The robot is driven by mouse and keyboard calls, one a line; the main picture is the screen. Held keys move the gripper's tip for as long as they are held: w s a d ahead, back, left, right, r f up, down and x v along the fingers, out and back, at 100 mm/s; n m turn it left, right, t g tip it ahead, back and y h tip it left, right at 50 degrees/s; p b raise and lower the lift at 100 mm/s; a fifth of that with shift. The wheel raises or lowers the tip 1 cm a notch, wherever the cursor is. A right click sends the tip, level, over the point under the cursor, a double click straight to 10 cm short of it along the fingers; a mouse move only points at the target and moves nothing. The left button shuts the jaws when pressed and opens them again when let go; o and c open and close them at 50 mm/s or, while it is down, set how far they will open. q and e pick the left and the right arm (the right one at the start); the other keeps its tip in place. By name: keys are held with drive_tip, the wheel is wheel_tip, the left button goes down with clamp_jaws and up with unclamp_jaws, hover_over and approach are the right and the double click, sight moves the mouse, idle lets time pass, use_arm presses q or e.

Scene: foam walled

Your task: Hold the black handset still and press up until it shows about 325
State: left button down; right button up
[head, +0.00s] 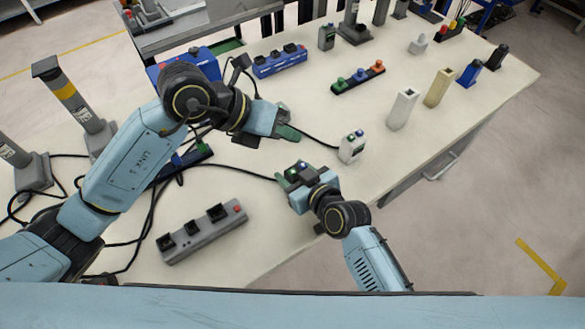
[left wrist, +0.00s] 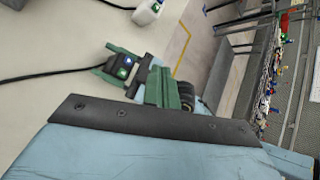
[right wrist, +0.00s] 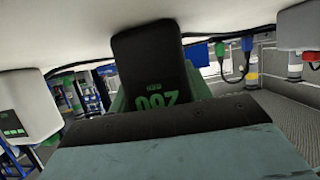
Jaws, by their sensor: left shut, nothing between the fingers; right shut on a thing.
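The black handset (head: 299,170) is clamped in my right gripper (head: 297,172) near the table's front edge. Its top has a green and a blue button, both clear in the left wrist view (left wrist: 122,66). My left gripper (head: 290,132) is shut and empty, above and behind the handset in the head view. In the left wrist view its green fingertips (left wrist: 172,85) are beside the handset, apart from the buttons.
A white handset (head: 352,147) with a cable stands to the right. A grey box with black switches (head: 203,232) lies front left. A button strip (head: 358,78) and upright blocks (head: 403,108) stand farther back. Cables cross the left side. Bare table lies between the white handset and the blocks.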

use_arm(q)
hover_over(287, 175)
drive_tip(key=shift+f, duration=4.45)
drive_tip(key=shift+f, duration=0.4)
drive_tip(key=shift+f, duration=0.5)
drive_tip(key=shift+r, duration=0.9)
drive_tip(key=shift+r, duration=0.15)
